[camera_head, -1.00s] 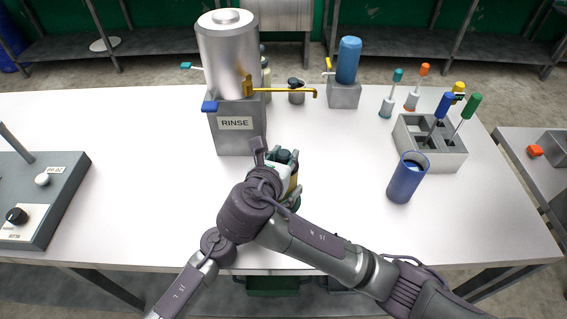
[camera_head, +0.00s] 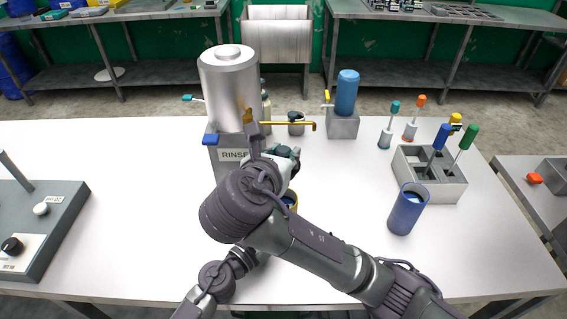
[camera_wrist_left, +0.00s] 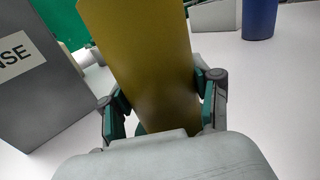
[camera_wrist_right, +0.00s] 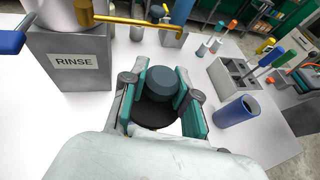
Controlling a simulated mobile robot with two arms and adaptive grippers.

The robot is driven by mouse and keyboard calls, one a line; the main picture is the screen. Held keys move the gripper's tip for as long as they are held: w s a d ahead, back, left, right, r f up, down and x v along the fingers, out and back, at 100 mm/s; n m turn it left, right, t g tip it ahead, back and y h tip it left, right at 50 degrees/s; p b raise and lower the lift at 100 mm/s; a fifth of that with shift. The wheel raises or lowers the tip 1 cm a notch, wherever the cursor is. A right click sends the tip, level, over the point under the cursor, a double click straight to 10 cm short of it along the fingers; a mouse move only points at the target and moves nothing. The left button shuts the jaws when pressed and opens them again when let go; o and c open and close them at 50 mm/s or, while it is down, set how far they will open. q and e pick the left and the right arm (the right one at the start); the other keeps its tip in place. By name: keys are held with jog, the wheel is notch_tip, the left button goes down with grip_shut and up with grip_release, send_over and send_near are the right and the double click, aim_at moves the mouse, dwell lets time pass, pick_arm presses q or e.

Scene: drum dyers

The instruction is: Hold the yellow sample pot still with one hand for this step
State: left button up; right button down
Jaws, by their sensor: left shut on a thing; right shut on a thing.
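The yellow sample pot (camera_wrist_left: 140,45) stands between the fingers of my left gripper (camera_wrist_left: 162,108), which is shut on its side. My left gripper is hidden there. My right gripper (camera_head: 284,156) is above the pot, in front of the rinse tank. In the right wrist view it is shut on a dark round lid (camera_wrist_right: 163,82) with a knob.
The rinse tank (camera_head: 228,85) with its yellow spout (camera_head: 290,123) stands close behind my right gripper. A blue cup (camera_head: 407,210) and a grey rack (camera_head: 430,178) of tools stand to the right. A grey control box (camera_head: 50,225) is at the left. The white table between is clear.

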pick_arm(q)
jog(key=o, duration=1.4)
jog(key=shift+o, duration=0.2)
jog(key=v, duration=1.2)
jog(key=shift+s, duration=0.1)
